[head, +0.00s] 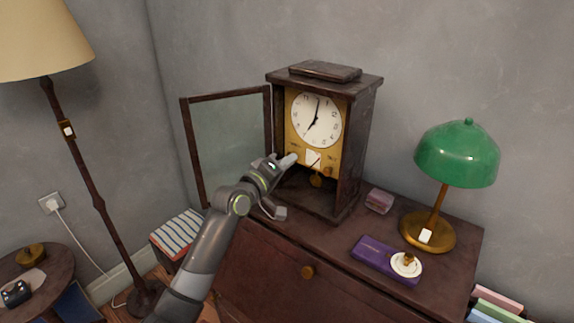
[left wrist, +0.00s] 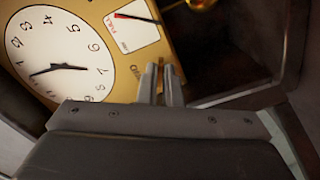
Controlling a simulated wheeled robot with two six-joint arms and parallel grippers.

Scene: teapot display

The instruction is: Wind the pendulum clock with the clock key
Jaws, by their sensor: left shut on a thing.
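The pendulum clock (head: 361,150) stands on the cabinet in the head view. Its glass door (head: 228,146) is swung open to the left. The white dial (head: 316,121) sits on a gold panel, with a small card (head: 313,158) and red needle below it; dial (left wrist: 55,55) and card (left wrist: 132,27) also show in the left wrist view. The brass pendulum (head: 316,181) hangs under the panel. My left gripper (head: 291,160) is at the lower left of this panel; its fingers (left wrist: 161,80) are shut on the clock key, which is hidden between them.
The cabinet top (head: 330,232) carries a green lamp (head: 457,155), a small pinkish box (head: 379,201) and a purple box (head: 375,258). A floor lamp (head: 85,165) stands left.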

